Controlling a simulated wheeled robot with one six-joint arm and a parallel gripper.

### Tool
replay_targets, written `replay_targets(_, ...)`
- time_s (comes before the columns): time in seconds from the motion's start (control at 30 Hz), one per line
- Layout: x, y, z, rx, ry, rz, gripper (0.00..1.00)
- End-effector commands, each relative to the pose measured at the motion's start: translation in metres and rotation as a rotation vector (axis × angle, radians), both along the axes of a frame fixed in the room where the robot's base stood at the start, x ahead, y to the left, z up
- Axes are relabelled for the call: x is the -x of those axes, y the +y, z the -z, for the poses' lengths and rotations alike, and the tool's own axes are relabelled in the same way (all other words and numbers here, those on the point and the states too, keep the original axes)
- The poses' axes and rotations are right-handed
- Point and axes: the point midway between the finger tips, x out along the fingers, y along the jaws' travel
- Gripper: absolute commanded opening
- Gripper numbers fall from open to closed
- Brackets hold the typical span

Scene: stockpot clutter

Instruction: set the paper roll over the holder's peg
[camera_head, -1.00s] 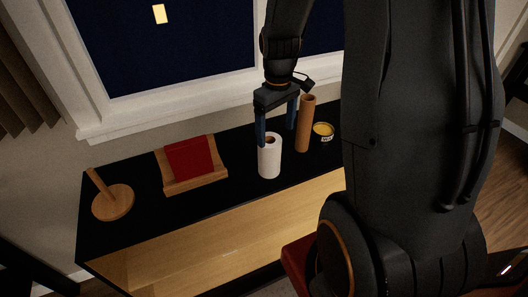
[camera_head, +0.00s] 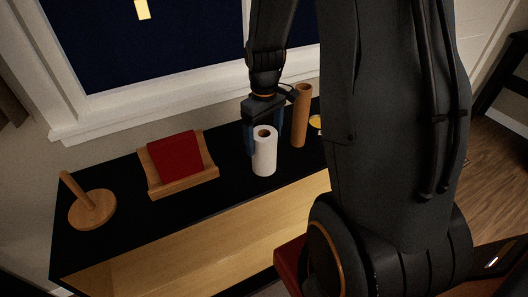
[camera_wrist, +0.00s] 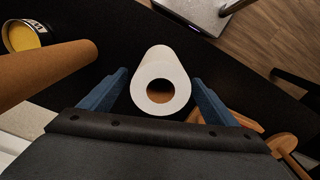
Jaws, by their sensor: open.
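The white paper roll (camera_head: 264,155) stands upright on the black tabletop, its brown core hole facing up. In the wrist view the paper roll (camera_wrist: 160,82) sits between the blue fingers of my gripper (camera_wrist: 158,92). My gripper (camera_head: 264,138) is open, with a finger on each side of the roll and a gap showing beside it. The holder (camera_head: 92,208), a round wooden base with an upright peg (camera_head: 76,190), stands at the far left of the table. The peg is bare. In the wrist view, wooden parts at lower right are partly hidden by my gripper.
A brown cardboard tube (camera_head: 301,115) stands close to the right of the roll, with a yellow-topped can (camera_head: 315,122) behind my arm. A wooden stand with a red cloth or book (camera_head: 175,157) lies between roll and holder. The black tabletop (camera_head: 130,220) is clear in front.

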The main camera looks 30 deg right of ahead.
Motion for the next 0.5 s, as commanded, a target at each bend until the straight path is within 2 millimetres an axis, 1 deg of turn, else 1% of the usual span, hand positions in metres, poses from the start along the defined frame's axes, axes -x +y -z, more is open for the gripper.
replay_targets(0.23,0.001,0.0,0.017,-0.001,0.003,0.001,0.82)
replay_targets(0.5,0.0,0.001,0.048,0.0,0.002,0.001,0.82)
